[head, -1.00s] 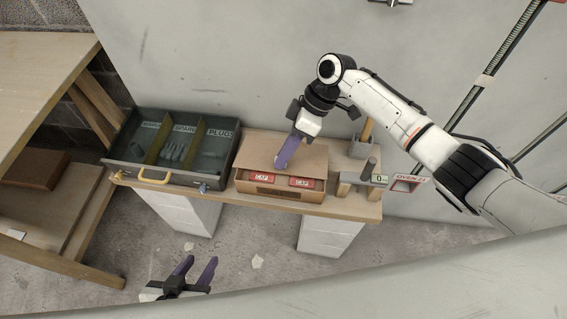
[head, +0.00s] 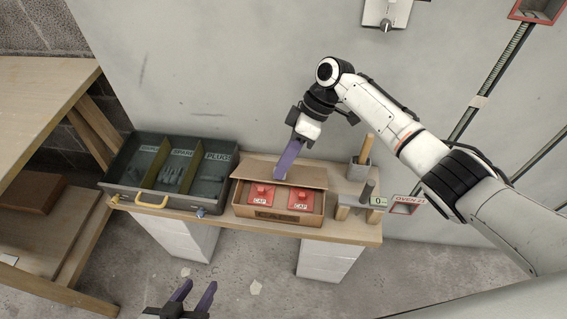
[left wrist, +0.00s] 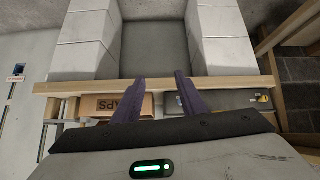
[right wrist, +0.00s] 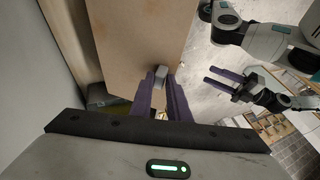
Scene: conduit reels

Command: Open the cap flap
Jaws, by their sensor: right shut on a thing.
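The brown cardboard cap box (head: 275,222) stands on the wooden shelf, and its front shows in the left wrist view (left wrist: 110,104). Its flap (head: 308,176) is tilted up and back, showing two red caps (head: 261,193) (head: 300,199) inside. My right gripper (head: 284,172) is shut on a small grey tab on the flap; the tab (right wrist: 160,74) shows between its fingertips in the right wrist view, with the flap (right wrist: 135,40) beyond. My left gripper (head: 198,294) is open and empty, low in front of the shelf.
A dark green tray (head: 178,172) with plug compartments and a yellow handle stands left of the box. A grey holder (head: 360,169) with a wooden handle and a small stand (head: 362,203) are to the right. A wooden table (head: 45,110) is at far left.

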